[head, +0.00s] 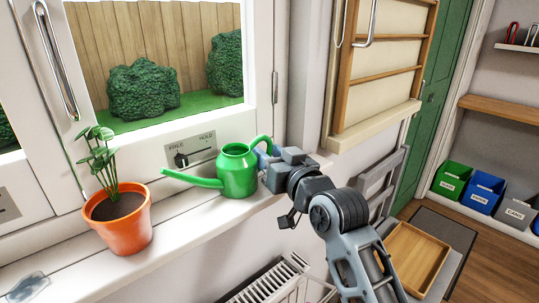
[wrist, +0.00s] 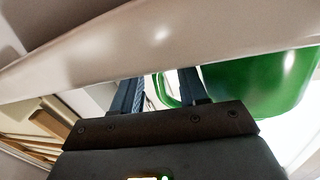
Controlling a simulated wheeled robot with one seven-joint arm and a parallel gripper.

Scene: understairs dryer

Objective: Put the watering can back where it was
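The green watering can (head: 238,172) appears to stand upright on the white window sill, its spout pointing left towards the plant. Its body fills the right of the wrist view (wrist: 265,85). My gripper (head: 264,153) is at the can's right side, by the handle. In the wrist view my gripper's two blue fingers (wrist: 160,88) stand apart. The handle's far part and any contact are hidden.
A potted plant in an orange pot (head: 120,222) stands left on the sill (head: 190,215). Behind the can is a FREE/HOLD slider plate (head: 190,150) under the window. A wooden rack (head: 380,75) hangs right. A wooden tray (head: 415,258) and labelled bins (head: 483,192) are lower right.

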